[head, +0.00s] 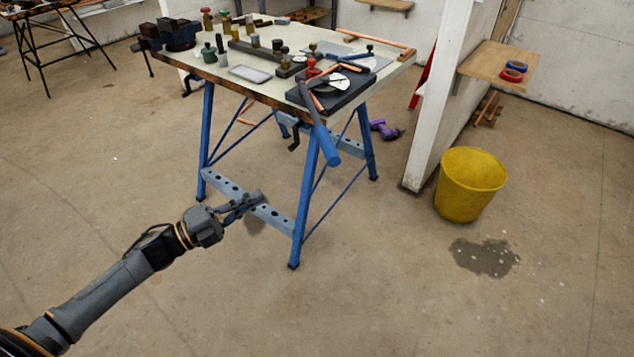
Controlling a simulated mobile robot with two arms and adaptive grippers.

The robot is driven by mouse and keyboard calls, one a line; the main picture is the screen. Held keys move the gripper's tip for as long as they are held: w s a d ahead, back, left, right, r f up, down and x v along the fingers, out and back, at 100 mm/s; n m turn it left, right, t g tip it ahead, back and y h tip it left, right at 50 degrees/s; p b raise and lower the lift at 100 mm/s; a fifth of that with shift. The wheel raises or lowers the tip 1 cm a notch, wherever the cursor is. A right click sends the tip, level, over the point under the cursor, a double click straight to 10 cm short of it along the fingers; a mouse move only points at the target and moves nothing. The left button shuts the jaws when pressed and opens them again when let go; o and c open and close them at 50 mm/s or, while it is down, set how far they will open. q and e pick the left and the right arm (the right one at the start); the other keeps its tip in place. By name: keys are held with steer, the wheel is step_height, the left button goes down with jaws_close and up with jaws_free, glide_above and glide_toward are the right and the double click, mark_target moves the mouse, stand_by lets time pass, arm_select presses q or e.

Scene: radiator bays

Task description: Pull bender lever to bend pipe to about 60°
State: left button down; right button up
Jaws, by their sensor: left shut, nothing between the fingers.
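The pipe bender (345,96) is a dark block with a white round dial, at the front right of the workbench. A copper pipe (345,67) lies across it. Its lever (328,147) has a blue grip and sticks out past the bench's front edge, slanting down. My left gripper (254,201) is shut and empty. In the picture it is below and to the left of the lever, in front of the bench's lower crossbar, and apart from the lever. My right gripper is out of view.
The workbench (217,78) has blue legs and carries a vise (178,35), several fittings and a small tray (250,74). A yellow bucket (470,184) stands on the right by a white partition (440,100). A purple tool (385,130) lies behind the bench.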

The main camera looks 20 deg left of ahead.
arm_select(q)
steer(key=w+d+r+m+h+p, duration=0.1)
steer(key=w+d+r+m+p, duration=0.1)
steer(key=w+d+r, duration=0.3)
steer(key=w+d+p, duration=0.1)
steer(key=w+d, duration=0.2)
steer(key=d, duration=0.3)
steer(key=shift+d+g, duration=0.35)
steer(key=shift+g, duration=0.05)
steer(key=w+d+n+t+y, duration=0.1)
steer(key=w+d, duration=0.2)
steer(key=d, duration=0.6)
steer(key=shift+w+t, duration=0.2)
steer(key=shift+t, duration=0.1)
steer(key=shift+d, duration=0.2)
